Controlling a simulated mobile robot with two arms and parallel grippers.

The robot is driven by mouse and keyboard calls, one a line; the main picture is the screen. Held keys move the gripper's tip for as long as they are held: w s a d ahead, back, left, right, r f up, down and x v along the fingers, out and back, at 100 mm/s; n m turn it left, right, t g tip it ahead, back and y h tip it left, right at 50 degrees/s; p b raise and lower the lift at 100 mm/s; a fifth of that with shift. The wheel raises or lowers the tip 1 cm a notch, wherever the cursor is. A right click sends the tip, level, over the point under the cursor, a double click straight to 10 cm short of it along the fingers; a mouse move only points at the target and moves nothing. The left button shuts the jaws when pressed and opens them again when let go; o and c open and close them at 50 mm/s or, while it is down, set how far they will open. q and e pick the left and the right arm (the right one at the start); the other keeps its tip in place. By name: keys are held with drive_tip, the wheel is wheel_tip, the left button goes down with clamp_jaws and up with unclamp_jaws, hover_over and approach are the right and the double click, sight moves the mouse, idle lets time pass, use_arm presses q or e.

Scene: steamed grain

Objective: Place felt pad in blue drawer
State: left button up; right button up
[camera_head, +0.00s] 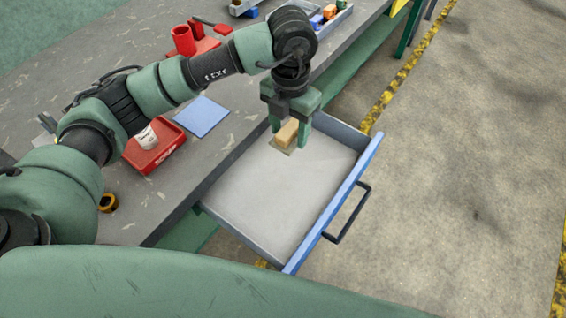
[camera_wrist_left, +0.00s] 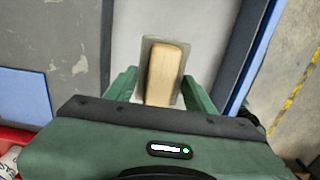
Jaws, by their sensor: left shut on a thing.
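The blue drawer (camera_head: 336,210) is pulled out from the workbench and has an empty light grey floor. My left gripper (camera_head: 289,136) is over the drawer, towards its back end. It is shut on the felt pad, a flat grey-green piece (camera_wrist_left: 148,48) with a pale wooden block (camera_wrist_left: 165,72) on it. The block (camera_head: 287,133) shows between the fingers in the head view. Whether the pad touches the drawer floor I cannot tell. In the left wrist view the drawer's blue front (camera_wrist_left: 250,55) is right of the pad. My right gripper is not in view.
On the bench (camera_head: 235,120) lie a blue sheet (camera_head: 201,116) and a red tray (camera_head: 160,155) with a white item. A red cup (camera_head: 184,40), an orange-black roll (camera_head: 108,202) and a bin of small parts (camera_head: 330,18) are also there. The drawer handle (camera_head: 350,215) juts over open floor.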

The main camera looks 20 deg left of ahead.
sight(288, 171)
use_arm(q)
wheel_tip(288, 171, down, 14)
drive_tip(key=shift+r+p, duration=0.15)
drive_tip(key=shift+p, duration=0.2)
drive_tip(key=o, duration=1.6)
wheel_tip(288, 171, up, 12)
drive_tip(key=shift+r+b, duration=0.1)
drive_tip(key=shift+b, duration=0.25)
